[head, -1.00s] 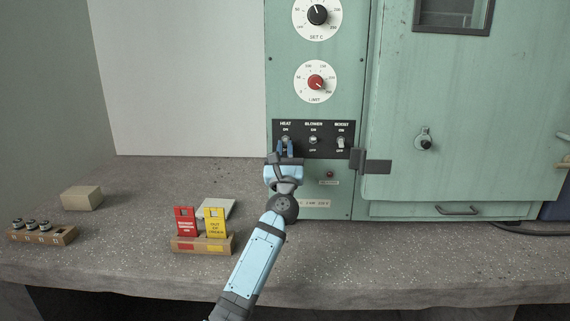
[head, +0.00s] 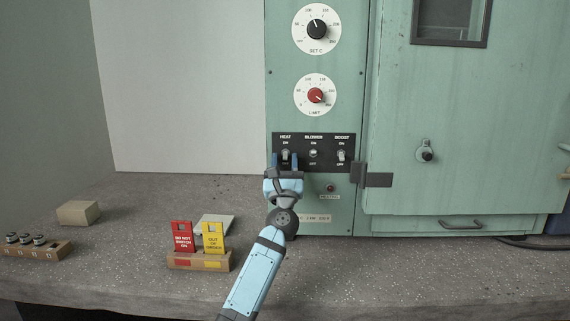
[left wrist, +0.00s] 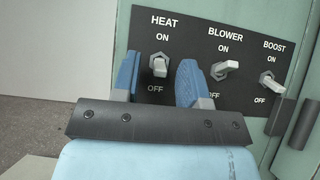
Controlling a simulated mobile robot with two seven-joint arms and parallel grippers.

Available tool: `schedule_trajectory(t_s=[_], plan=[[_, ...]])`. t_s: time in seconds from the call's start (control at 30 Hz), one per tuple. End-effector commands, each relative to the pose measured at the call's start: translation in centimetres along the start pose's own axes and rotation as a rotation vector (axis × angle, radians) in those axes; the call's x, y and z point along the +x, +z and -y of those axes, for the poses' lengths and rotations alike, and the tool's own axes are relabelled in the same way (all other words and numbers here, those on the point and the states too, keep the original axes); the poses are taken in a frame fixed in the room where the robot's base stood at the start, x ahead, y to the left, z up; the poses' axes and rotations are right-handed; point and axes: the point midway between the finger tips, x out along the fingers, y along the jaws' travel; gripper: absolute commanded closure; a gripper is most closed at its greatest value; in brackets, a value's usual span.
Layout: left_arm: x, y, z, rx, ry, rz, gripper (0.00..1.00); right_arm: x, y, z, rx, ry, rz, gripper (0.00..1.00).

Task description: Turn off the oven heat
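The green oven's black switch panel (head: 327,142) carries HEAT, BLOWER and BOOST toggles. The HEAT switch (head: 285,154) is at its left end, with ON above and OFF below. My left gripper (head: 285,160) is open in front of it, one blue finger on each side. In the left wrist view, the HEAT switch (left wrist: 159,66) stands between the spread fingers (left wrist: 158,80), with visible gaps to both. Its pale lever looks foreshortened, so I cannot tell its position for sure. My right gripper is not in view.
The BLOWER switch (head: 313,153) and BOOST switch (head: 341,155) are close on the right. A dark latch (head: 373,174) sticks out beside the panel. A wooden holder (head: 200,262) with red and yellow tags, a beige block (head: 78,212) and a rack (head: 38,248) are on the bench.

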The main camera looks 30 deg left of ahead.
Motion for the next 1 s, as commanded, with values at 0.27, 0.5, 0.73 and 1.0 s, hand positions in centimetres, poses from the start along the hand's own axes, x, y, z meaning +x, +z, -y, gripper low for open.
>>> schedule_trajectory(t_s=[0.27, 0.5, 0.73, 1.0], plan=[[-0.3, -0.1, 0.1, 0.000, -0.001, -0.002, 0.61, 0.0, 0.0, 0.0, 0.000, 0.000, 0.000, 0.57], [-3.7, -0.2, 0.1, 0.002, -0.003, -0.005, 0.61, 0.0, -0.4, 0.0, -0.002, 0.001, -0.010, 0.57], [-9.1, -0.1, 0.1, 0.002, -0.003, -0.004, 0.61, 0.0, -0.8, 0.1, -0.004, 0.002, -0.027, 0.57], [-13.1, -0.1, 0.0, 0.000, -0.001, -0.002, 0.61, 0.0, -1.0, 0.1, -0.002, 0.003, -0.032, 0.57]])
